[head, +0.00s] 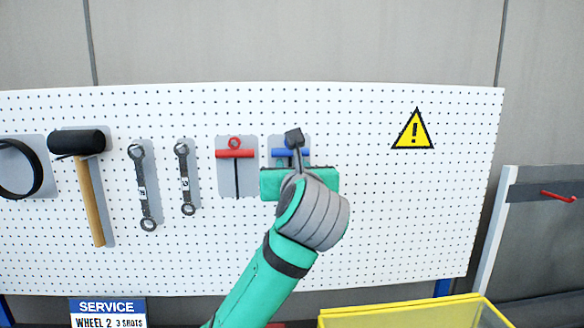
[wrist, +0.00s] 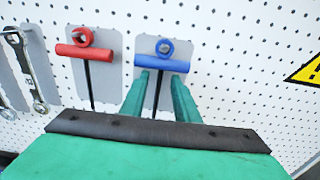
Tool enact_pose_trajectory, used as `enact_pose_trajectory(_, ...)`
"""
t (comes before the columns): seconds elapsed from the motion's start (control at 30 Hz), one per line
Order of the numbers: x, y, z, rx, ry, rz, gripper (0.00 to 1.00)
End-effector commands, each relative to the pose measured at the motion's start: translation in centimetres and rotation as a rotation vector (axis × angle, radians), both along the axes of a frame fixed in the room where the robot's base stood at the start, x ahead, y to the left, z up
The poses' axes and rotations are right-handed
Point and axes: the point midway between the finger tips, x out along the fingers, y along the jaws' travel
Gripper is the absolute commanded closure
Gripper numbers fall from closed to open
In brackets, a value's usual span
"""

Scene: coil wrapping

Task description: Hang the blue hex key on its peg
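The blue hex key (wrist: 162,65) is upright against its grey backing panel (wrist: 148,48) in the wrist view. Its ring is at the peg, and the peg's end shows inside the ring. Its dark shaft runs down below the blue handle. My gripper (wrist: 159,84) is open, with one green finger on each side of the shaft just below the handle and a gap between them. In the head view, the blue handle (head: 279,152) is partly covered by my wrist, and the fingertips are hidden.
The red hex key (head: 235,154) hangs just to the left. Two wrenches (head: 142,188) (head: 185,180), a hammer (head: 92,195) and a black ring (head: 37,170) hang further left. A yellow bin (head: 400,309) is below right. The pegboard right of my gripper is bare except for a warning sign (head: 413,130).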

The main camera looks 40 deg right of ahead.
Motion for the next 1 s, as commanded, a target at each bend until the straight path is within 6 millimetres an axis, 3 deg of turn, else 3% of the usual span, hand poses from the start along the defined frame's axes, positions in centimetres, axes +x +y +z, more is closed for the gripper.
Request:
enact_pose_trajectory(0.27, -1.3, 0.7, 0.2, 0.000, -0.004, -0.001, 0.72)
enact_pose_trajectory(0.7, -7.9, 4.6, 0.6, 0.000, -0.004, -0.001, 0.72)
enact_pose_trajectory(1.0, -9.4, 5.5, 0.5, 0.000, 0.000, 0.000, 0.72)
